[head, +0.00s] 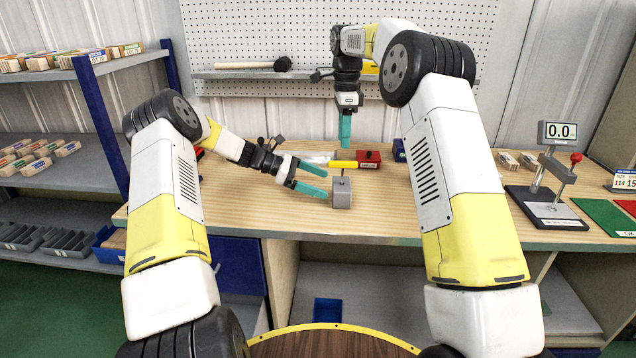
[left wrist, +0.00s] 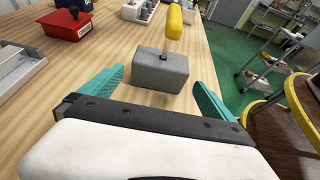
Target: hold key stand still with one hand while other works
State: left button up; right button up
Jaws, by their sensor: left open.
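The key stand (head: 342,194) is a grey block on the wooden workbench, with a short post and a yellow bar (head: 343,165) above it. In the left wrist view the block (left wrist: 160,72) stands upright just ahead of the fingers, its yellow-tipped rod (left wrist: 174,22) leaning slightly. My left gripper (head: 322,183) is open with nothing in it; its teal fingers point at the block from the left, apart from it. My right gripper (head: 345,143) hangs pointing down behind the stand, over the bench. Its fingers overlap in the head view, so their gap is hidden.
A red box (head: 369,158) and a blue box (head: 399,150) stand behind the block. A pale tray (head: 317,157) lies to their left. A scale-like device (head: 550,205) with a red knob stands at right. The bench right of the block is clear.

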aim_at(341, 190)
pick_arm(q)
jog(key=x, duration=0.7)
jog(key=shift+d+f, duration=0.15)
jog(key=shift+d, duration=0.25)
